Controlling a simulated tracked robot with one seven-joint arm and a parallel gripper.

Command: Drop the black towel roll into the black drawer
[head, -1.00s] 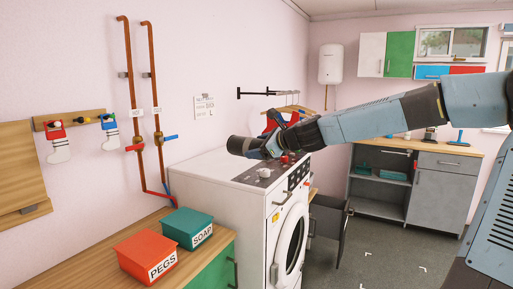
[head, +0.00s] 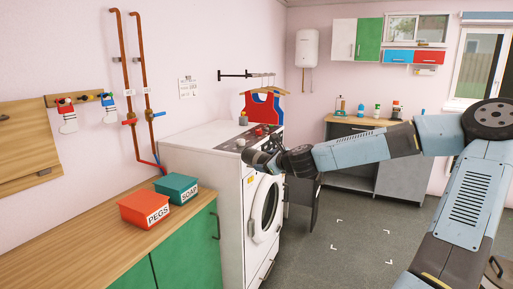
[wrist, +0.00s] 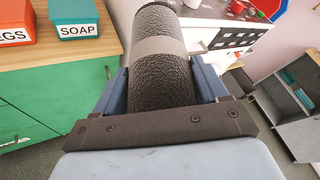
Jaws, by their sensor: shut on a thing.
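The black towel roll (wrist: 160,70) is a dark, rough-textured cylinder with a grey band around it. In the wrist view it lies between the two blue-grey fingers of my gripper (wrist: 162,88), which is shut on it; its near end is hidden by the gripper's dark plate. In the head view the roll (head: 254,158) shows as a short dark end at the tip of my gripper (head: 270,161), in front of the washing machine's upper front. A dark panel (head: 302,207) stands right of the machine, partly hidden by my arm; I cannot tell whether it is the black drawer's front.
The white washing machine (head: 236,190) stands close beside my gripper. Red PEGS (head: 144,207) and teal SOAP (head: 176,188) boxes sit on the wooden counter at left. A grey cabinet (head: 403,180) stands at the back. The floor (head: 345,250) right of the machine is clear.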

